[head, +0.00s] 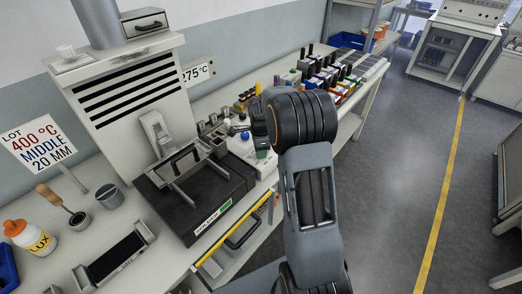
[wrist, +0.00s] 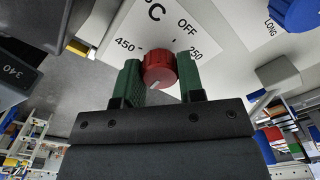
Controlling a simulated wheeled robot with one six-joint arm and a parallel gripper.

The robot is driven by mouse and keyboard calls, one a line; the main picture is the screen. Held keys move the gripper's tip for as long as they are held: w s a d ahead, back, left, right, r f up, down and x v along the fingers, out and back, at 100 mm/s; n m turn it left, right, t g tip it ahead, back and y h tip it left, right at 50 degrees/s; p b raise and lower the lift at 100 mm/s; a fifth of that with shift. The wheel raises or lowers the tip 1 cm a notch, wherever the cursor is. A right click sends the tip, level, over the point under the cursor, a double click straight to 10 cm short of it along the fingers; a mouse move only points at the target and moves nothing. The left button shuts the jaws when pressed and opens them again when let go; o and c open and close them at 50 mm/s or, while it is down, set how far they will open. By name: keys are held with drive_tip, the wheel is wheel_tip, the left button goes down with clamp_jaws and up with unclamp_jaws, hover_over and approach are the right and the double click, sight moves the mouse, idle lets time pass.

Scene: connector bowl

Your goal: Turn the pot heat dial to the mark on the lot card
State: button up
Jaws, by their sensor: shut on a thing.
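The lot card (head: 38,143) stands at the left in the head view and reads 400 °C, MIDDLE, 20 MM. The red heat dial (wrist: 160,66) sits on a white scale plate (wrist: 120,44) in the wrist view. The plate shows 450 on the left, OFF at the upper right and 250 on the right. My gripper (wrist: 161,82) has its green fingers on both sides of the dial and is shut on it. A pale pointer mark on the dial faces the lower left in the picture. In the head view my arm hides the dial.
A black block with a metal frame (head: 175,178) stands on the bench, left of my gripper. A 275 °C sign (head: 197,73) is on the wall behind. A blue knob (wrist: 296,12) marked LONG is at the upper right in the wrist view.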

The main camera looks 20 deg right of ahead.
drive_tip(key=m, duration=0.4)
drive_tip(key=shift+w+r+m, duration=0.1)
drive_tip(key=shift+m, duration=0.2)
idle(0.4)
drive_tip(key=o, duration=0.9)
wheel_tip(320, 180, up, 14)
drive_tip(key=shift+f, duration=0.15)
idle(0.7)
